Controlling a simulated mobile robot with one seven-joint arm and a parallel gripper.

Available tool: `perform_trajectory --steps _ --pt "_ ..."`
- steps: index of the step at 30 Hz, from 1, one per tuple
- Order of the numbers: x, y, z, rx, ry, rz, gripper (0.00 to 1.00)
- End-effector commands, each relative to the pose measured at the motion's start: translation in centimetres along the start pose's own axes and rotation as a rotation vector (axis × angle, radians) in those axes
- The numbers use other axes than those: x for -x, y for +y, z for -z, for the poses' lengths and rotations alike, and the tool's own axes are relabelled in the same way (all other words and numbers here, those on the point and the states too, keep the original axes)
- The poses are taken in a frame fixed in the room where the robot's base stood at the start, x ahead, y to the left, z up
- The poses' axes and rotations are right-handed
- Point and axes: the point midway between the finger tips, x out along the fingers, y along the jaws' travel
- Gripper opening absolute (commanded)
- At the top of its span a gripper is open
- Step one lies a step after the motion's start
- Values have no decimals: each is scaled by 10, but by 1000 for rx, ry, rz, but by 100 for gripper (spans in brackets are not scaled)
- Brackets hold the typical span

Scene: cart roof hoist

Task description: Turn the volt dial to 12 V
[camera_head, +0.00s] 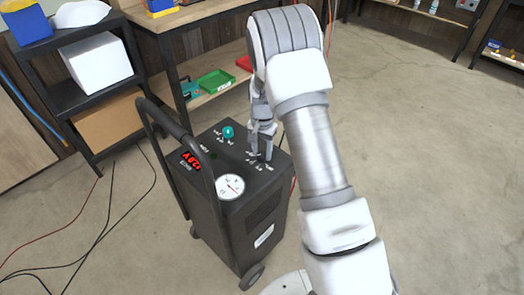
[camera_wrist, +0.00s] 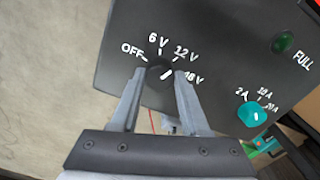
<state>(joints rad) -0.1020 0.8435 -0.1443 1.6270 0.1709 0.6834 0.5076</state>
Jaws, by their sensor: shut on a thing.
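The volt dial (camera_wrist: 158,71) is a small dark knob on the charger's black top panel, with OFF, 6 V, 12 V and 16 V printed around it. Its white pointer line slants up and right in the wrist view, towards the 12 V mark (camera_wrist: 185,53). My gripper (camera_wrist: 162,79) is shut on the dial, one finger on each side. In the head view my gripper (camera_head: 262,156) reaches down to the panel and hides the dial. The charger (camera_head: 235,225) stands upright, its red display (camera_head: 190,161) lit; the inverted digits seem to read 12.0 V.
A teal amp dial (camera_wrist: 254,112) and a green FULL lamp (camera_wrist: 284,43) share the panel. The charger's handle (camera_head: 170,122) rises at the left, and a round gauge (camera_head: 230,187) sits on its sloped front. Shelves (camera_head: 95,85) and a workbench stand behind. Cables lie on the floor.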

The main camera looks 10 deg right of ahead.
Motion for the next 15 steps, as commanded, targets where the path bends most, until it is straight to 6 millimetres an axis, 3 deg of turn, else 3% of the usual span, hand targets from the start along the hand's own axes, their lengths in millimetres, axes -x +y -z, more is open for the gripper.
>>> perform_trajectory --steps 6,7,11,15 --pt "0 0 0 1 0 0 0" --pt "0 0 0 1 0 0 49" --pt "0 0 0 2 0 0 72" --pt "0 0 0 2 0 0 75"
